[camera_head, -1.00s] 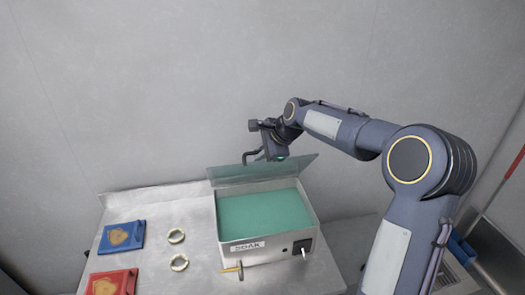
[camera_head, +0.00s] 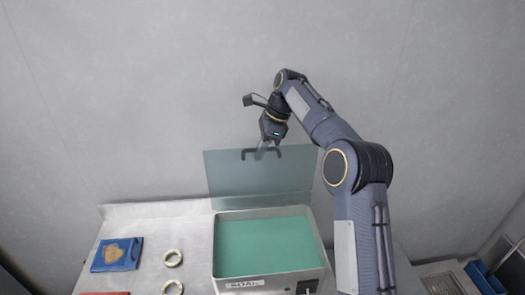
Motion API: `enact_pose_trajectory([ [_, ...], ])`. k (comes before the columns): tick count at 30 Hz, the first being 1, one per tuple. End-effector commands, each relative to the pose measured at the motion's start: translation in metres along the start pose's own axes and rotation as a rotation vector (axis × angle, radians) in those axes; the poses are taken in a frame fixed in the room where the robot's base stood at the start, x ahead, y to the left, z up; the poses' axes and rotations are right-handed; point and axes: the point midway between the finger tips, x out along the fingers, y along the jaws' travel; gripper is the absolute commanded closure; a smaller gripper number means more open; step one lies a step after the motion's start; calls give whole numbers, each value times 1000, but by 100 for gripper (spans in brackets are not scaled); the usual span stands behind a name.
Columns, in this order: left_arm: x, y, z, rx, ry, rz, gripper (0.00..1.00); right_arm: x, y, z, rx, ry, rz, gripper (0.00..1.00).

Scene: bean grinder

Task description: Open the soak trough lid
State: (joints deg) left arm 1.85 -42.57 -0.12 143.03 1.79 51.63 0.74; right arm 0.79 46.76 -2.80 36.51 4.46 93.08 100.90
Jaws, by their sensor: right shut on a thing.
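The soak trough (camera_head: 219,262) is a pale metal box with a SOAK label on its front, holding a green surface. Its greyish translucent lid (camera_head: 240,180) stands raised at the back edge, steeply upright, and the trough's top is uncovered. A dark handle (camera_head: 246,154) sits at the lid's upper edge. My right gripper (camera_head: 264,151) is shut on the lid handle, reaching down to it from above; its fingertips are small and partly hidden. My left gripper is not in view.
A blue block with a tan patch (camera_head: 117,254) lies on the metal table (camera_head: 160,222), left of the trough. Two pale rings (camera_head: 173,258) lie beside it. A red edge (camera_head: 105,293) shows at the bottom. A blue crate (camera_head: 485,278) is at lower right. The wall stands close behind.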

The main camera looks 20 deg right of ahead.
Motion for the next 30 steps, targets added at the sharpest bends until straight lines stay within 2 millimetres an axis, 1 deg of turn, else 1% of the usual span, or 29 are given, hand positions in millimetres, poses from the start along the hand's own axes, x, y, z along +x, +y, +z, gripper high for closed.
enact_pose_trajectory([
  [1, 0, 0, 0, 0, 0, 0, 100, 5, -2, -2, 9, 5, 19, 100],
  [3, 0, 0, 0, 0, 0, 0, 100, 6, -3, -3, 15, 6, 35, 100],
  [12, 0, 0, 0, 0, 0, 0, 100, 7, -6, -4, 29, 6, 71, 100],
  [24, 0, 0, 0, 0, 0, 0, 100, 8, -6, -4, 30, 7, 75, 100],
  [25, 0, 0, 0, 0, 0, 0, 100, 8, -6, -4, 30, 7, 75, 85],
  [29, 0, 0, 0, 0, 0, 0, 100, 6, -6, -3, 29, 5, 72, 68],
  [30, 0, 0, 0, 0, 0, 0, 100, 6, -6, -3, 29, 4, 71, 68],
])
